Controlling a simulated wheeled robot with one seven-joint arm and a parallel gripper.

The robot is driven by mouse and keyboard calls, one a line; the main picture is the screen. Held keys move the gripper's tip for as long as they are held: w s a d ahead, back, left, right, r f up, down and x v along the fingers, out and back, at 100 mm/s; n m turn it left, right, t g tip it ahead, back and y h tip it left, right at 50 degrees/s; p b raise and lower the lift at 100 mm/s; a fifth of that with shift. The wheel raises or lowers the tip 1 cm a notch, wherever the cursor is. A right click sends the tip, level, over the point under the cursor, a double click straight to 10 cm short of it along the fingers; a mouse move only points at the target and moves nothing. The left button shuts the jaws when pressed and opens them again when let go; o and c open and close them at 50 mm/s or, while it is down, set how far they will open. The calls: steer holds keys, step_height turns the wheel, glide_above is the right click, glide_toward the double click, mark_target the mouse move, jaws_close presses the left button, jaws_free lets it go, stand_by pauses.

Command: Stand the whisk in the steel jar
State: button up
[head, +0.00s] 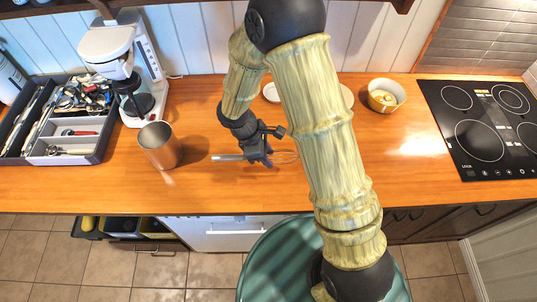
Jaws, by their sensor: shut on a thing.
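The steel jar (159,146) stands upright on the wooden counter, left of my gripper, with its open mouth up. My gripper (264,161) is low over the counter, right of the jar, and shut on the whisk (228,158). The whisk lies about level, with its steel handle pointing left toward the jar and its wire loops (286,157) to the right of the fingers. The handle's end is a short way from the jar, apart from it. My gripper's fingers partly hide the whisk's middle. I cannot tell whether the whisk touches the counter.
A utensil tray (73,158) with several utensils stands at the far left, beside a white coffee maker (108,48). A bowl (386,95) stands at the back right, near a black cooktop (483,130).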

steer(key=d+m+b, duration=0.1)
steer(key=w+d+m+b, duration=0.1)
steer(key=d+m+g, duration=0.1)
steer(key=shift+w+d+f+y+b, duration=0.1)
steer(key=shift+w+d+y+b, duration=0.25)
steer(key=shift+y+b, duration=0.05)
steer(key=shift+w+d+r+m, duration=0.2)
steer(key=shift+d+m, duration=0.1)
steer(key=shift+m, duration=0.3)
steer(key=shift+s+a, duration=0.1)
steer(key=p, duration=0.1)
glide_above(283, 172)
steer(key=a, duration=0.1)
steer(key=shift+w+f, duration=0.15)
steer(key=shift+f, duration=1.3)
steer(key=shift+w+f, duration=0.15)
steer(key=shift+f, duration=1.3)
steer(key=shift+f+p, duration=0.5)
steer(key=shift+f, duration=1.6)
steer(key=shift+f, duration=0.1)
